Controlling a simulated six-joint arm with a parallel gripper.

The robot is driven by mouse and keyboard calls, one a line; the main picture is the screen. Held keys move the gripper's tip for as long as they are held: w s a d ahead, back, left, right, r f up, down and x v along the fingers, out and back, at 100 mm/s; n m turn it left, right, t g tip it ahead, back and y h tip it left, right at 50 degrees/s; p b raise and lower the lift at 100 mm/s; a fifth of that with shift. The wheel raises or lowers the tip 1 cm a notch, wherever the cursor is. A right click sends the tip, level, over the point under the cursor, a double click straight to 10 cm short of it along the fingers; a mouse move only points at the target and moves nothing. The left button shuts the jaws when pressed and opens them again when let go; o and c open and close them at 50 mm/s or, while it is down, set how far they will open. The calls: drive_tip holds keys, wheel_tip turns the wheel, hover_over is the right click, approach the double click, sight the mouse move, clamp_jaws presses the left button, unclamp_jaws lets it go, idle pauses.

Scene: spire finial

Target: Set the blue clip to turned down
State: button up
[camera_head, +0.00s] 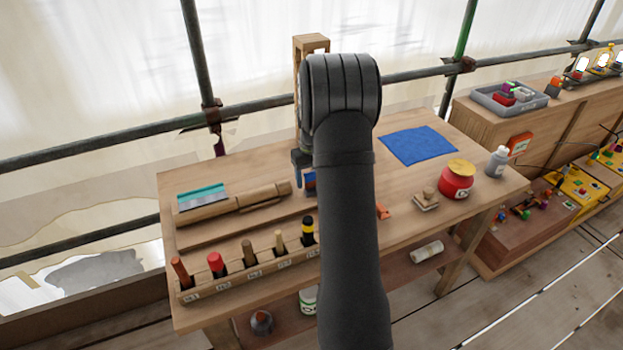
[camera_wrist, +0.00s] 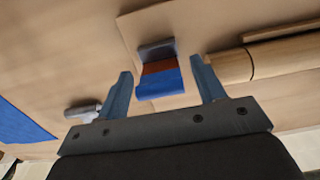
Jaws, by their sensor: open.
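The blue clip (camera_wrist: 160,84) shows in the wrist view as a blue block joined to a brown-red band and a grey end piece, on a pale wooden board. In the head view a small part of it (camera_head: 309,183) shows beside my arm, and the rest is hidden. My gripper (camera_wrist: 161,68) is open, with one finger on each side of the clip and gaps between. Contact is not visible. I cannot tell the clip's turn setting from these views. In the head view my gripper (camera_head: 301,160) is mostly hidden behind my arm.
A wooden rolling-pin-like piece (camera_head: 232,204) and a teal-edged scraper (camera_head: 201,196) lie left. A rack of several handled tools (camera_head: 250,275) runs along the front. A wooden post (camera_head: 311,44) stands behind. A blue cloth (camera_head: 418,145) and red jar (camera_head: 457,182) are right.

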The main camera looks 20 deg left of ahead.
drive_tip(key=shift+f, duration=0.45)
drive_tip(key=shift+c, duration=0.4)
drive_tip(key=c, duration=0.9)
drive_tip(key=g+h, duration=0.1)
drive_tip(key=w+a+g+h, duration=0.1)
drive_tip(key=g+h, duration=0.1)
drive_tip(key=shift+f, duration=0.15)
drive_tip(key=shift+w+a+f+g+h, duration=0.15)
drive_tip(key=shift+w+a+g+h, duration=0.05)
drive_tip(key=shift+g+h, duration=0.45)
drive_tip(key=shift+w+a+f+g+h, duration=0.1)
drive_tip(key=shift+w+a+g+h, duration=0.05)
drive_tip(key=shift+g+h, duration=0.5)
